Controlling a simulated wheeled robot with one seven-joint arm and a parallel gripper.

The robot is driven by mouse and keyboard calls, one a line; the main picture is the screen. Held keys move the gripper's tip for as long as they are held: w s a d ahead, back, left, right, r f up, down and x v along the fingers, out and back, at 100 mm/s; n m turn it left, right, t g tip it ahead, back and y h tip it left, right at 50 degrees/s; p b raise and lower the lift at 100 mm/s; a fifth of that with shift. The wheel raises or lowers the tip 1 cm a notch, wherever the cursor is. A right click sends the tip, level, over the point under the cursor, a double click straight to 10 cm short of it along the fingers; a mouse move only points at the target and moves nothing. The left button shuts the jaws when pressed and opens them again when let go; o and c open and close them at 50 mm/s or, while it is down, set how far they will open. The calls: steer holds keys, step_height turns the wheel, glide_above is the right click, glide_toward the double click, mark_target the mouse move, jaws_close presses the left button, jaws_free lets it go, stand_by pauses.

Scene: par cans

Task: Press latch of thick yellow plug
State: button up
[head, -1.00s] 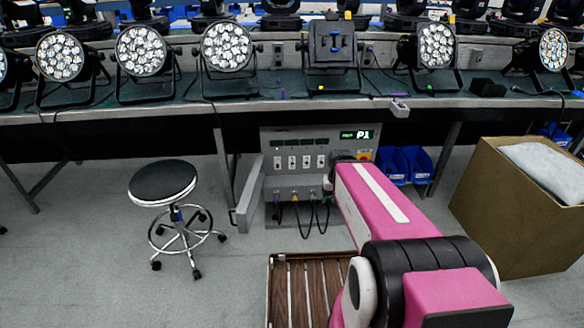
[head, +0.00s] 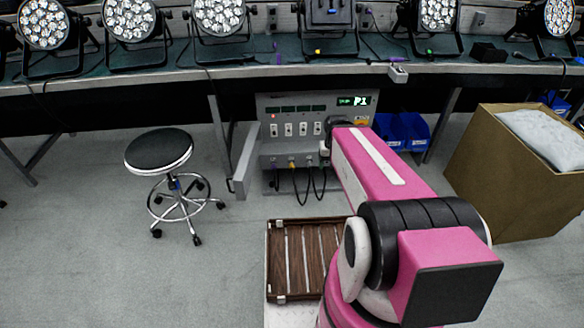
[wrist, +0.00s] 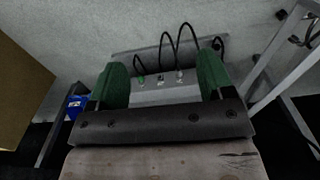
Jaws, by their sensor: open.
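A control box (head: 300,112) with a lit green display stands under the bench. Plugs with looping black cables sit along its lower front. A small yellow plug (head: 291,163) is among them, too small to show its latch. My gripper is mostly hidden behind my pink arm in the head view. In the wrist view my gripper (wrist: 162,82) is open, with green fingertips apart and nothing between them that it holds. Beyond and between the fingertips is the row of plugs, including a green one (wrist: 141,81) and a whitish one (wrist: 180,76). I cannot pick out the yellow plug there.
A metal side panel (head: 245,160) juts out left of the control box. A black stool (head: 159,150) stands further left. Blue bins (head: 412,132) and a large cardboard box (head: 500,185) are on the right. A slatted wooden crate (head: 307,260) lies in front.

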jaws_close()
stand_by(0.3)
stand_by(1.6)
